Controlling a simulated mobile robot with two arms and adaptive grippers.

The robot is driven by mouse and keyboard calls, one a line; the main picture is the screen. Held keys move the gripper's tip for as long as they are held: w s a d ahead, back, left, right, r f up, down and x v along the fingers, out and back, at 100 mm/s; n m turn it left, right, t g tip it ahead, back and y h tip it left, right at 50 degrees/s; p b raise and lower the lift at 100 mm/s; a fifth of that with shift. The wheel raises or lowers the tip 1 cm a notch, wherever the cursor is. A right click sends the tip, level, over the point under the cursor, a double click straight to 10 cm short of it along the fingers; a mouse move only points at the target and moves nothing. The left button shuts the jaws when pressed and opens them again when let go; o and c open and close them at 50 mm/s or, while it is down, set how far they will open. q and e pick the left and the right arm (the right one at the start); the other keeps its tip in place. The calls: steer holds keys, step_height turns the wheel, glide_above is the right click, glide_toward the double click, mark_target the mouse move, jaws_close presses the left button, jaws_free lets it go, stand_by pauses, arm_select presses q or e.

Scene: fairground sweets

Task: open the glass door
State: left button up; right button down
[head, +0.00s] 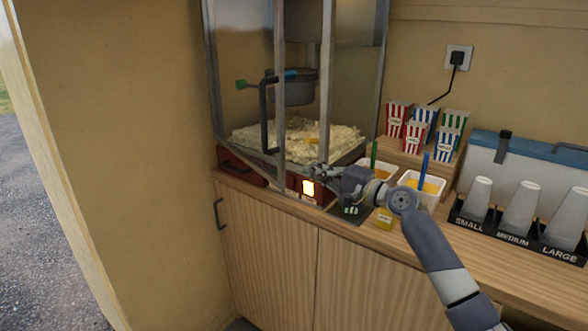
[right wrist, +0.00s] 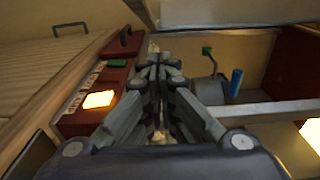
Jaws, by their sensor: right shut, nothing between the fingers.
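The glass door (head: 245,60) is on the popcorn machine in the head view, a clear pane in a grey metal frame. A dark upright bar handle (head: 264,115) shows near a metal post. I cannot tell if the door is shut or slightly ajar. My right gripper (head: 318,172) is at the machine's lower front right corner, above the lit button, below and right of the handle. In the right wrist view its fingers (right wrist: 158,60) are together and empty, beside a metal bar (right wrist: 270,110); contact is unclear. My left gripper is out of view.
The machine's red base (head: 285,180) has a lit button (head: 308,188). Popcorn (head: 300,135) and a kettle (head: 295,90) are inside. Sauce tubs (head: 425,186), striped boxes (head: 415,136) and a cup holder (head: 495,222) crowd the counter to the right. A wall (head: 115,130) stands left.

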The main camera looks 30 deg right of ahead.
steer(key=w+a, duration=0.1)
steer(key=a+p, duration=0.1)
steer(key=a, duration=0.1)
steer(key=w+a+p, duration=0.1)
steer(key=a, duration=0.1)
steer(key=shift+w, duration=0.3)
steer(key=shift+p, duration=0.3)
